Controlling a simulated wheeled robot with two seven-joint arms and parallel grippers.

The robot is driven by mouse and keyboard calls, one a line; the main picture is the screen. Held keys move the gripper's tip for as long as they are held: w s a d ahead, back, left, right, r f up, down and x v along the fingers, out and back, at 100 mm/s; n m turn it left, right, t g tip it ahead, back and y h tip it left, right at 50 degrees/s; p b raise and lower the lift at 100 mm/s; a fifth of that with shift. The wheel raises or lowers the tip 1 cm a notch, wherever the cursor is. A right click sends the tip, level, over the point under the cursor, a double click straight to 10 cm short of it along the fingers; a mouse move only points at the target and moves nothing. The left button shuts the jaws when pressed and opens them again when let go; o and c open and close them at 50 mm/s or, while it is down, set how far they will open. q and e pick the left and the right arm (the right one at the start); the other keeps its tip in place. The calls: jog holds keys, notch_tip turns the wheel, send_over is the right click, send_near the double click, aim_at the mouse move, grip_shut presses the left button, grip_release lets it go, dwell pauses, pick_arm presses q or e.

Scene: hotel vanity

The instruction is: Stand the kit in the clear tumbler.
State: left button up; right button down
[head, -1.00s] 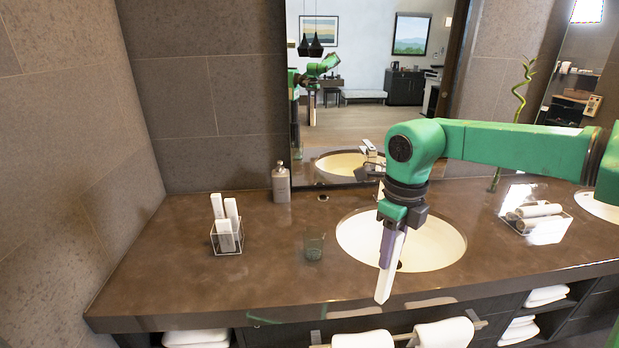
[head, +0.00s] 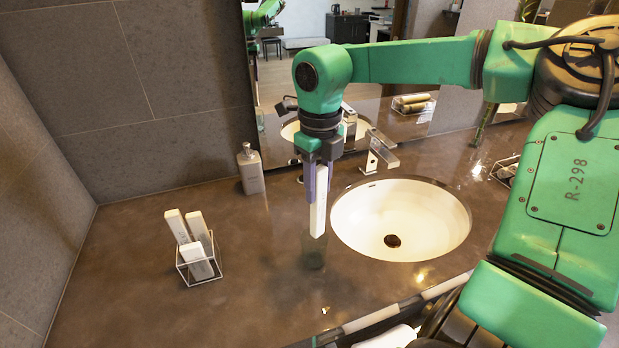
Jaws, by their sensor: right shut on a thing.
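My right gripper (head: 318,188) is shut on the kit (head: 320,212), a slim white box held upright and pointing down. My left gripper is not in view.
A clear square holder (head: 204,270) with three white boxes stands to the left. A grey soap bottle (head: 250,170) is at the back near the mirror. The white basin (head: 402,215) and its tap (head: 378,152) lie to the right. The counter between holder and tumbler is free.

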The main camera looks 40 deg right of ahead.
aim_at(314, 217)
jog(key=f+b, duration=0.1)
jog(key=f, duration=0.1)
jog(key=w+f+b, duration=0.1)
jog(key=f+b, duration=0.1)
jog(key=shift+f, duration=0.35)
jog(key=shift+s+f+b, duration=0.1)
jog(key=shift+f+b, duration=0.15)
jog(key=shift+b, duration=0.05)
jog(key=shift+f+b, duration=0.5)
jog(key=shift+f, duration=0.2)
jog(key=shift+f+b, duration=1.35)
jog(key=shift+f, duration=0.3)
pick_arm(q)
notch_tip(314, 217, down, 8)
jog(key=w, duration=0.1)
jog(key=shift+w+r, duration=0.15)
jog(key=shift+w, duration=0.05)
